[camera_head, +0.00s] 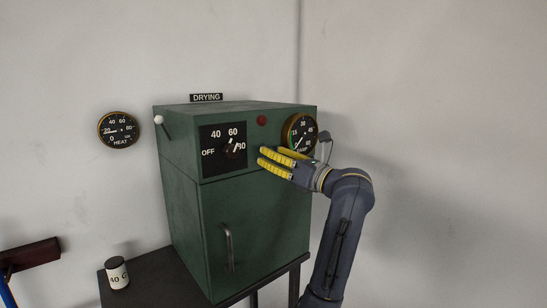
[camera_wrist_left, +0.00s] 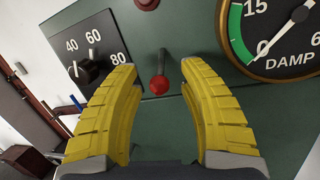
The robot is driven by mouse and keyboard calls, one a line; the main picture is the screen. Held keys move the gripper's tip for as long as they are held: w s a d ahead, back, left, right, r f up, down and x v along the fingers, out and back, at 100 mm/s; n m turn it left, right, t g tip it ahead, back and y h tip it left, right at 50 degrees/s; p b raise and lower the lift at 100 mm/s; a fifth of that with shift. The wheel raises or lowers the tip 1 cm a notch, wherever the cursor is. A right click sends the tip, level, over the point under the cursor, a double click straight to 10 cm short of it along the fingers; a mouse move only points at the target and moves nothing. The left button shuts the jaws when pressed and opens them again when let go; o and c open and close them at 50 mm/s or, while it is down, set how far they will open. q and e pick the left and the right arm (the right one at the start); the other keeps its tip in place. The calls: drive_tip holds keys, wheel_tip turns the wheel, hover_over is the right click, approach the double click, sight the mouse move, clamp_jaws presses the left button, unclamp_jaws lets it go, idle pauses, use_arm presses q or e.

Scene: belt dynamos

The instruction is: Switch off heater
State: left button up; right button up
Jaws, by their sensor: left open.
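The heater is a green cabinet (camera_head: 255,215) with a DRYING sign (camera_head: 206,97) on top. Its black dial plate (camera_head: 209,168) is marked OFF, 40, 60 and 80. The dial knob (camera_head: 231,151) has a white mark that seems to point up and right, between 60 and 80; it also shows in the left wrist view (camera_wrist_left: 90,69). My left gripper (camera_head: 262,157) is open in front of the panel, right of the dial. In the left wrist view, a red-tipped lever (camera_wrist_left: 159,83) shows between its yellow fingers (camera_wrist_left: 159,95); I cannot tell if they touch it. My right gripper is not in view.
A DAMP gauge (camera_head: 299,133) is close to the gripper on the right. A red lamp or button (camera_head: 262,120) is above it. A white-tipped lever (camera_head: 158,119) is on the cabinet's left. A HEAT gauge (camera_head: 118,130) hangs on the wall. A labelled jar (camera_head: 117,273) stands on the dark table (camera_head: 150,285).

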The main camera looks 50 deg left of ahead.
use_arm(q)
drive_tip(key=shift+d, duration=0.1)
drive_tip(key=v, duration=1.2)
idle(0.4)
